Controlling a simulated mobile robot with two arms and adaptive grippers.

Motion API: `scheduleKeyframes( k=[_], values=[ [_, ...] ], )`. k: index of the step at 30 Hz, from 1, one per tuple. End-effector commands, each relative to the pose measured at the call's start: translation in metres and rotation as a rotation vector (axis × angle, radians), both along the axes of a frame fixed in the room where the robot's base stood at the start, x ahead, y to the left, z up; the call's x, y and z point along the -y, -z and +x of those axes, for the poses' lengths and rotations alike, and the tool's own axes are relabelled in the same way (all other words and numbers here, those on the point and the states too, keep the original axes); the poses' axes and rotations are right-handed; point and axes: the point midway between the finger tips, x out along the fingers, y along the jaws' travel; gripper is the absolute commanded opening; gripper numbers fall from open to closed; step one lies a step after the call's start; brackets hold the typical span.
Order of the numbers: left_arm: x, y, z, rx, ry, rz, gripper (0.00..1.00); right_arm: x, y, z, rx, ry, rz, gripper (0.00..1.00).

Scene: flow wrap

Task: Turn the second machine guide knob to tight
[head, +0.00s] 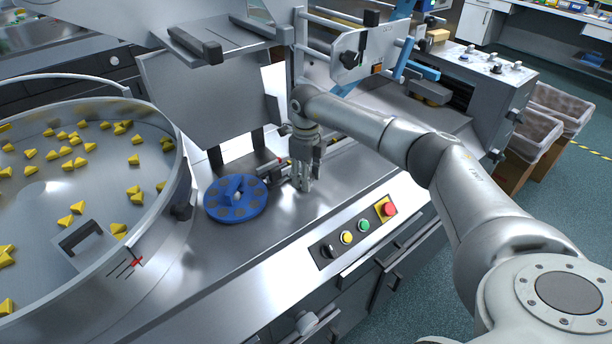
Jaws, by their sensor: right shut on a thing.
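My right gripper (304,182) points down at the machine's steel top, just right of the blue round disc. Its fingers are closed on a small part at the end of the guide assembly (272,166). I take this part to be the guide knob, but the fingers hide nearly all of it, so its turned position cannot be read. The blue disc (236,199) has round pockets and a raised hub. My left gripper is not in view.
A large steel bowl (168,210) with yellow pieces stands at the left. A control panel (358,230) with coloured buttons, including a red one, lies in front of the gripper. A grey hopper plate (205,95) rises behind the disc. The steel top (262,245) in front is clear.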

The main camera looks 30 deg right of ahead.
Motion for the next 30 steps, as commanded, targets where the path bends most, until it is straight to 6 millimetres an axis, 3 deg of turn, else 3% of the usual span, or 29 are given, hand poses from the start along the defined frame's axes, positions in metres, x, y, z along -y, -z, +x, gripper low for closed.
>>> scheduleKeyframes(
  k=[15, 30],
  values=[
    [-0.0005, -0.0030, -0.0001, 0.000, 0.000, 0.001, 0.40, 0.0014, -0.0033, 0.0017, 0.006, 0.460, 0.000, 0.14],
    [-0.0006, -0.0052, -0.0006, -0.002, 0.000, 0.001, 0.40, 0.0017, -0.0034, 0.0022, 0.008, 0.670, 0.001, 0.14]
  ],
)
